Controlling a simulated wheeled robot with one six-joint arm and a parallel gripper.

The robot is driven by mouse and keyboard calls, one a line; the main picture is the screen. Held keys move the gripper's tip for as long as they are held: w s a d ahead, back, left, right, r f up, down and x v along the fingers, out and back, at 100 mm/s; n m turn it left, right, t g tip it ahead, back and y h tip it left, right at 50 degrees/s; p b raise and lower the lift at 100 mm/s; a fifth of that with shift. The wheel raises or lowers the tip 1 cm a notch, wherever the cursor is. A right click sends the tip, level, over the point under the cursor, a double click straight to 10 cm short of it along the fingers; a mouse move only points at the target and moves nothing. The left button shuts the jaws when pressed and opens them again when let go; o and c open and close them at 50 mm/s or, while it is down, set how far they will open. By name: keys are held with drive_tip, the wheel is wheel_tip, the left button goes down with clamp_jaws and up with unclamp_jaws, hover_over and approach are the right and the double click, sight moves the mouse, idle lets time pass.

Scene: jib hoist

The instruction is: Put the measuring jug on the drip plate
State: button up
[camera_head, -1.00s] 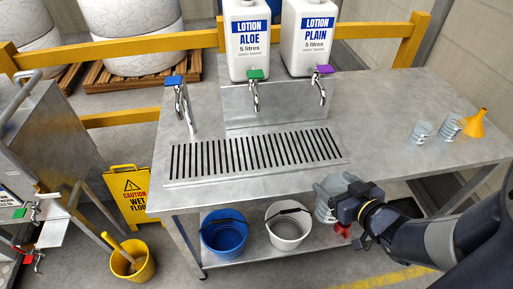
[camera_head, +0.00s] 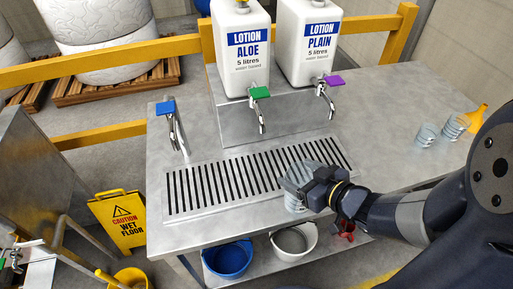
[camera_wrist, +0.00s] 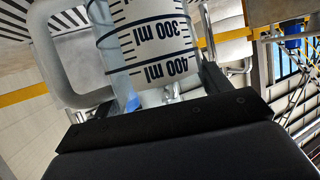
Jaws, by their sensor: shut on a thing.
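The clear measuring jug (camera_head: 295,186) is in my gripper (camera_head: 318,187), which is shut on it. In the wrist view the jug (camera_wrist: 145,35) fills the space between the fingers, with black ml marks and a handle at the left. In the head view the jug overlaps the front right part of the drip plate (camera_head: 190,212), a slotted metal grate on the steel table. The jug looks upright or slightly tilted. I cannot tell whether its base touches anything; my gripper hides part of it.
Taps with blue (camera_head: 166,107), green (camera_head: 259,93) and purple (camera_head: 334,80) handles stand behind the plate. Two lotion containers (camera_head: 243,50) are above. Clear cups (camera_head: 428,133) and a yellow funnel (camera_head: 479,117) stand at the right. Blue (camera_head: 228,259) and white (camera_head: 294,241) buckets sit below.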

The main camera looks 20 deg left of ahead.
drive_tip(key=w+a+f, duration=0.1)
drive_tip(key=w+a, duration=0.8)
drive_tip(key=a, duration=0.4)
drive_tip(key=shift+w+f+p, duration=0.2)
drive_tip(key=shift+f+p, duration=0.05)
drive_tip(key=shift+p, duration=0.1)
drive_tip(key=shift+d+f, duration=0.1)
drive_tip(key=shift+f, duration=0.1)
drive_tip(key=o, duration=1.3)
drive_tip(key=shift+r, duration=0.1)
drive_tip(key=p+v, duration=0.1)
drive_tip(key=v, duration=1.1)
drive_tip(key=shift+r, duration=0.15)
